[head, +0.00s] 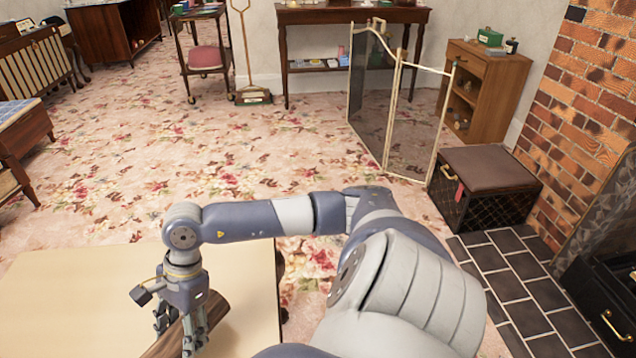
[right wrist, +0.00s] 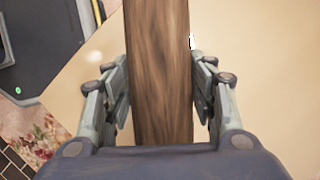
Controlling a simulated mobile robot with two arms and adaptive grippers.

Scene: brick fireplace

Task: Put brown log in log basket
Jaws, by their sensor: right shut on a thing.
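The brown log (head: 214,307) lies along the pale tabletop at the lower left of the head view, its near end cut off by the frame. In the right wrist view, the log (right wrist: 160,70) runs between the two fingers, its wood grain showing. My right gripper (head: 183,330) points down and is shut on the log, with a finger on each side; it fills the lower part of the right wrist view (right wrist: 162,95). I cannot tell whether the log is clear of the tabletop. I cannot make out a log basket for certain. My left gripper is out of view.
The pale table (head: 75,290) is otherwise clear. A dark lattice-sided box with a brown padded top (head: 487,168) stands by the brick fireplace (head: 590,110). A folding screen (head: 400,115) and a small wooden cabinet (head: 485,90) are behind it. Flowered carpet (head: 250,150) is open.

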